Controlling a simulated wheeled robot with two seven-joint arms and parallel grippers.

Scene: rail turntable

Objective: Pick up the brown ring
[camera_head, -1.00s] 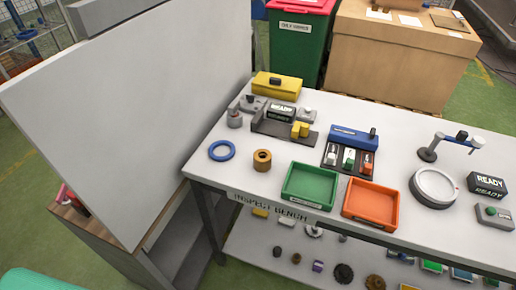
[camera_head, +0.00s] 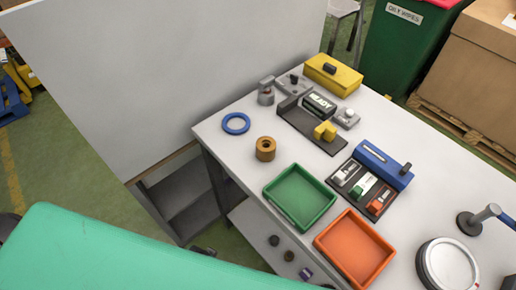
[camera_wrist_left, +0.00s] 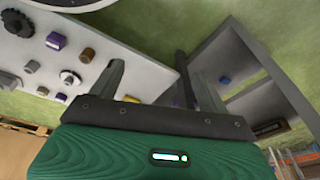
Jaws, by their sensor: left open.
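The brown ring (camera_head: 265,149) is a thick, short cylinder with a hole in its top. It stands upright on the white bench (camera_head: 228,153) near its left end, with nothing touching it in the head view. My left gripper (camera_wrist_left: 160,88) shows in its wrist view with its two fingers apart and nothing between them. It faces the lower shelf and floor, and I cannot make out the brown ring there. The left gripper's fingers do not show in the head view. My right gripper is in neither current view.
A blue ring (camera_head: 236,123) lies just left of and behind the brown ring. A green tray (camera_head: 300,197) and an orange tray (camera_head: 354,249) are to its right. A dark fixture (camera_head: 312,129) stands behind. A tall grey panel (camera_head: 170,75) borders the bench's left side.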

